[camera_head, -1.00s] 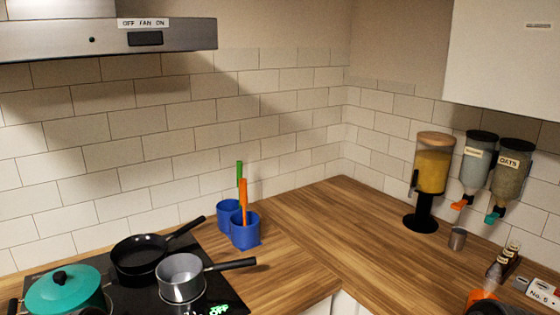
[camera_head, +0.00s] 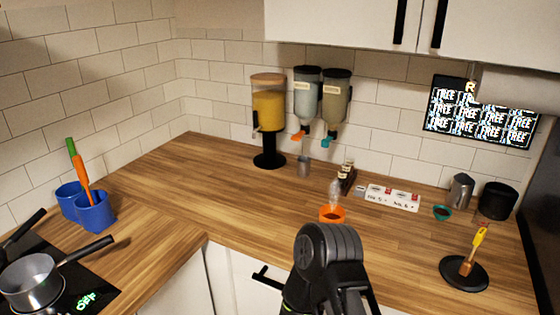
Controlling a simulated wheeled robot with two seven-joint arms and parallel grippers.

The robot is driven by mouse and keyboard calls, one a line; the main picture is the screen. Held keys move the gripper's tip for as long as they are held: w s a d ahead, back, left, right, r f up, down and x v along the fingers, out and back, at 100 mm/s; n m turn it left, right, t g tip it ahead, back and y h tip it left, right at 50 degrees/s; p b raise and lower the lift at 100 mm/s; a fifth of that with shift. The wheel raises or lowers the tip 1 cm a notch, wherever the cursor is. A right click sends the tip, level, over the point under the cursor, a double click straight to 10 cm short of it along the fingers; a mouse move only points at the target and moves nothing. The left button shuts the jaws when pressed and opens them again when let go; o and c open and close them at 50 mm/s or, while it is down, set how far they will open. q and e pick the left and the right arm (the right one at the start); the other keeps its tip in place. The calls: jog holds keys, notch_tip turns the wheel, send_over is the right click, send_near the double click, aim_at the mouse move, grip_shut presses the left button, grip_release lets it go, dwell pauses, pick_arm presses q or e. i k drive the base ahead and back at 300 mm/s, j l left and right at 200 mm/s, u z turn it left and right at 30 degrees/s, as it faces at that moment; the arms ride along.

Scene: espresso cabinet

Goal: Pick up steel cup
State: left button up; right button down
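A small steel cup (camera_head: 303,166) stands upright on the wooden counter in the head view. It is just right of the black base of the yellow-filled dispenser (camera_head: 268,118) and below the wall dispensers. A dark rounded link of one of my arms rises at the bottom centre, well in front of the cup and apart from it. I cannot tell which arm it belongs to. No gripper fingers show. Nothing touches the cup.
An orange bowl (camera_head: 332,214), small bottles (camera_head: 347,177) and a white power strip (camera_head: 390,198) lie right of the cup. A steel jug (camera_head: 461,191) and black canister (camera_head: 497,201) stand farther right. Blue utensil holders (camera_head: 95,211) and a pot (camera_head: 31,283) are left. The counter's middle is clear.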

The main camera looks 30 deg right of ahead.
aim_at(303, 167)
jog(key=l+z, duration=0.1)
jog(key=z, duration=1.25)
